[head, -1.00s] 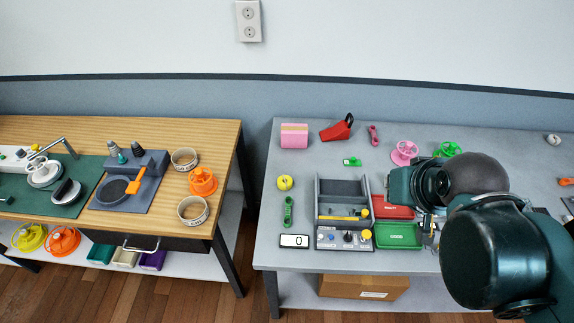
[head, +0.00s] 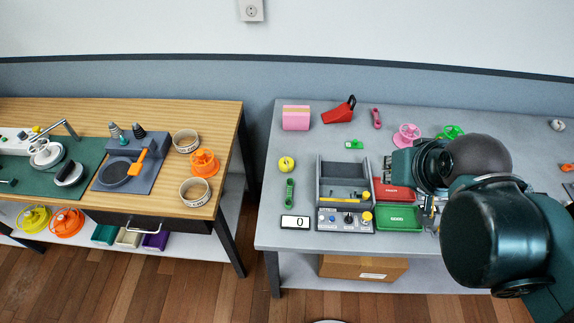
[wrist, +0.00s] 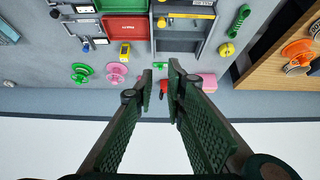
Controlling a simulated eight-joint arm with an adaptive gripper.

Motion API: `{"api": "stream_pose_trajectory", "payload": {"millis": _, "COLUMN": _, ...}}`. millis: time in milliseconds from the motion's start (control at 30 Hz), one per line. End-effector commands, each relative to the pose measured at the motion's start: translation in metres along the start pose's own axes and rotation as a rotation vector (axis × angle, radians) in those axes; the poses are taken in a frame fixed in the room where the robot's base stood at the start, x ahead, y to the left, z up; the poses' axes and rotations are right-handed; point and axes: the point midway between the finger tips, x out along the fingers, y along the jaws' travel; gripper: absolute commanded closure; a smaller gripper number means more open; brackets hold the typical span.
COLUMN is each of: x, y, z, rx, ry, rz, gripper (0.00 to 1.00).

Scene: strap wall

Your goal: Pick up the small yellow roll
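The small yellow roll (head: 286,164) sits on the left part of the grey table, above a green strap piece. It also shows in the wrist view (wrist: 227,49), at the upper right, apart from my fingers. My gripper (wrist: 160,85) is open and empty in the wrist view, its two green fingers apart. In the head view my gripper is mostly hidden behind my arm, on the right side of the grey table, well to the right of the roll.
A grey tray station (head: 345,172) stands between the roll and my arm, with red (head: 393,192) and green (head: 398,218) bins beside it. A pink block (head: 296,118) and red wedge (head: 338,110) lie behind. A wooden table (head: 226,112) stands left across a gap.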

Motion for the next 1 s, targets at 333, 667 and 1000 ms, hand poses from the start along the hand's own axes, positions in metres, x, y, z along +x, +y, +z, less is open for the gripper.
{"api": "stream_pose_trajectory", "payload": {"millis": 333, "x": 0.0, "y": 0.0, "z": 0.0, "rx": 0.0, "ry": 0.0, "rz": 0.0, "gripper": 0.49}}
{"api": "stream_pose_trajectory", "payload": {"millis": 667, "x": 0.0, "y": -0.001, "z": -0.001, "rx": -0.006, "ry": -0.002, "rz": -0.001, "gripper": 0.49}}
{"api": "stream_pose_trajectory", "payload": {"millis": 1000, "x": 0.007, "y": -0.011, "z": -0.02, "rx": -0.1, "ry": -0.04, "rz": -0.017, "gripper": 0.49}}
